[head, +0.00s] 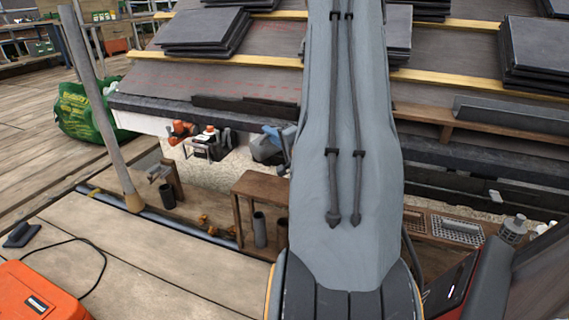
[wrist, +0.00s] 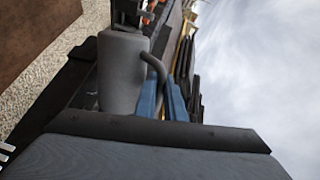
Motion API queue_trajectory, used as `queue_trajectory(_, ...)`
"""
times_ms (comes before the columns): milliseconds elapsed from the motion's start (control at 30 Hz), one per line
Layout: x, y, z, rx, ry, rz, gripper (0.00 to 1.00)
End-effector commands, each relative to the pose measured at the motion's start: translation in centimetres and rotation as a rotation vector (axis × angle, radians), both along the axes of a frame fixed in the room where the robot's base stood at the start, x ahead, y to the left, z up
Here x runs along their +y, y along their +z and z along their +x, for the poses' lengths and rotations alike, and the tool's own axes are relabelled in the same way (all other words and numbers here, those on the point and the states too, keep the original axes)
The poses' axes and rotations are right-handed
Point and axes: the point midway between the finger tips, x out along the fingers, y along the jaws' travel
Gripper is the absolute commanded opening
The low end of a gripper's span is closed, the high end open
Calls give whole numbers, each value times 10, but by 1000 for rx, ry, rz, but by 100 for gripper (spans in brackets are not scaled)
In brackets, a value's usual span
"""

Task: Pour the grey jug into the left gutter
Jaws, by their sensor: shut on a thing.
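The grey jug (head: 263,150) hangs just below the roof edge, left of my arm in the head view. The wrist view shows the jug (wrist: 122,75) with its curved handle between the blue fingers of my gripper (wrist: 163,98). My gripper (head: 280,142) is shut on the handle; my arm partly hides it in the head view. I cannot tell for sure whether the jug is tilted, and its contents do not show. A dark gutter length (head: 240,106) runs along the left part of the eave, above and behind the jug.
A grey gutter piece (head: 520,111) lies along the right eave. Slate stacks (head: 203,32) rest on the roof battens. Below the jug stands a brown wooden stand (head: 262,187) with dark cylinders. A green bag (head: 85,112) is at left, an orange case (head: 38,296) at front left.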

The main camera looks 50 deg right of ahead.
Motion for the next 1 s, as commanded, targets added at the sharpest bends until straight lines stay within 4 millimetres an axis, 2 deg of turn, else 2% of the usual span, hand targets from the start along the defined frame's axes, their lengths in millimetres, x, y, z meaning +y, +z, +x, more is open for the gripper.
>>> queue_trajectory(1000, -8, 8, -5, -27, 1, 117, 0)
